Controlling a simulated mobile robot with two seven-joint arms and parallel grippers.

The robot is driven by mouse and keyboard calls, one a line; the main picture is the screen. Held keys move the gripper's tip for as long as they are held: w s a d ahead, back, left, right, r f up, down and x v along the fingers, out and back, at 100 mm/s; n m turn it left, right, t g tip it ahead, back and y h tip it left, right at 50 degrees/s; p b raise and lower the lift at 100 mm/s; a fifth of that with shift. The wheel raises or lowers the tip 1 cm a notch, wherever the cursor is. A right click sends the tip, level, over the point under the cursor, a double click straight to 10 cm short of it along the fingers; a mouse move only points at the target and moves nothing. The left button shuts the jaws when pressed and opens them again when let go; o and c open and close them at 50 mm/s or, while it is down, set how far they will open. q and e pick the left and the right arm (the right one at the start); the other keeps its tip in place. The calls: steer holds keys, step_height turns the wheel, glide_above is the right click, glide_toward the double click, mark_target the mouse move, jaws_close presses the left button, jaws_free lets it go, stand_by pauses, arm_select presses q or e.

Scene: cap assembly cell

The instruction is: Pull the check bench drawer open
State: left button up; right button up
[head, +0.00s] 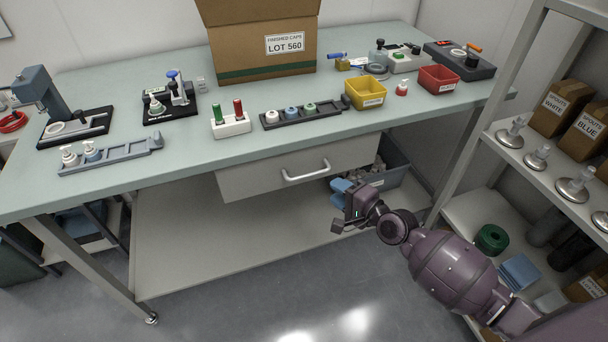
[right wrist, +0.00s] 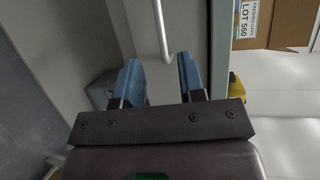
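The check bench (head: 200,150) has a pale grey drawer (head: 250,180) under its top, with a silver bar handle (head: 306,174) across its front. The drawer looks shut. My right gripper (head: 341,190) is to the right of the handle and a little below it, apart from it. Its blue fingers are open and empty. In the right wrist view the handle (right wrist: 161,30) stands upright ahead of the gap between the open fingers (right wrist: 158,62), and its near end points toward them. My left gripper is not in view.
A grey bin (head: 392,172) stands under the bench right of the drawer, close behind my right gripper. A shelf rack (head: 490,160) stands at the right beside my right arm. A cardboard box (head: 262,50) and several fixtures stand on the bench. The floor ahead is clear.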

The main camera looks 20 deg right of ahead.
mark_target(310, 176)
steer(key=b+x, duration=0.1)
steer(key=x, duration=0.9)
steer(key=shift+w+a+f+b, duration=0.2)
steer(key=shift+w+b, duration=0.1)
jaws_close()
